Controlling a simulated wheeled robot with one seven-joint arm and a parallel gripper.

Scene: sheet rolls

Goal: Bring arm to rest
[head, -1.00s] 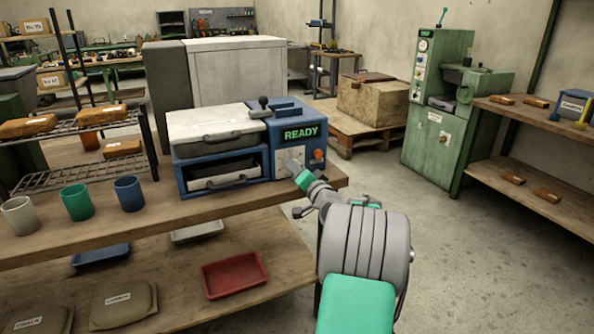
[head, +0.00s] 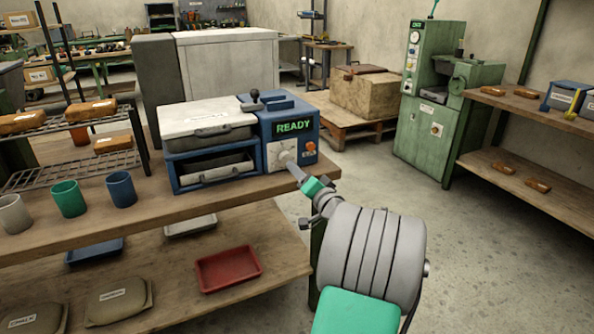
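My arm reaches up from the bottom of the head view, its large grey joint (head: 372,250) in front of the shelf's right end. My gripper (head: 292,164) is at its far end, past a green wrist piece. It points at the light front panel of the blue machine (head: 265,128), close to the dial (head: 286,157). I cannot tell whether it touches the dial, or whether its fingers are open or shut. The machine shows a lit READY sign (head: 293,126), and its light lid (head: 205,118) is down.
Grey, green and blue cups (head: 122,189) stand left of the machine, beside a wire rack (head: 70,178) with orange-brown blocks. A red tray (head: 228,269) lies on the lower shelf. The floor (head: 480,250) to the right is clear, before a green machine (head: 432,115) and another shelf.

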